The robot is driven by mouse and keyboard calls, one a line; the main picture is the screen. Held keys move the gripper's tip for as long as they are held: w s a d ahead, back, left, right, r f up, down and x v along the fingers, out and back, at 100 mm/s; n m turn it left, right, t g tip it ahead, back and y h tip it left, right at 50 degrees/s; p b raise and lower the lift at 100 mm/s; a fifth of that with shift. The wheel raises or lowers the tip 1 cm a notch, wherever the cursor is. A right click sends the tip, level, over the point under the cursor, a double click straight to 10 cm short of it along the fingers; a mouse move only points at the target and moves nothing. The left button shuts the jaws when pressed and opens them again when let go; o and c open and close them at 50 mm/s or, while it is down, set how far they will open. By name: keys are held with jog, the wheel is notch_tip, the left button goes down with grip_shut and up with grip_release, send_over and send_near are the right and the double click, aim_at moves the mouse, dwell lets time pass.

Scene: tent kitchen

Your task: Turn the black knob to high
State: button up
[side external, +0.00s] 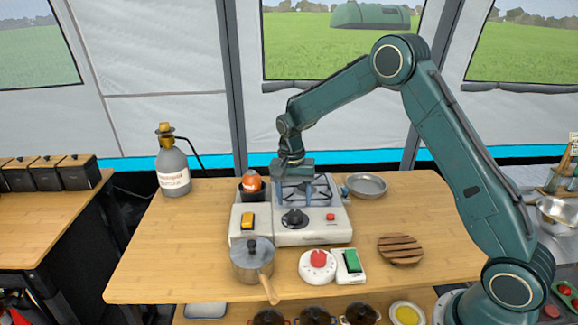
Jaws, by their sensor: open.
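The black knob (294,218) is on the front panel of a white camping stove (322,236) in the middle of the wooden table. Its pointer and setting marks are too small to read. My gripper (292,177) is open, pointing down above the back left part of the stove, near the burner grate (310,190). It is behind and above the knob and apart from it. The fingers are small and partly blend with the grate behind them.
Also on the stove are a yellow switch (248,221), a red button (331,217) and an orange canister (251,181). A lidded pot (253,262), a red dial (318,262), a green switch (351,261) and a wooden trivet (400,249) stand in front. A metal plate (367,185) lies behind.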

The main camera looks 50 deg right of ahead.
aim_at(295, 212)
jog(key=shift+s+f, duration=0.1)
jog(key=shift+f, duration=2.25)
jog(key=c, duration=1)
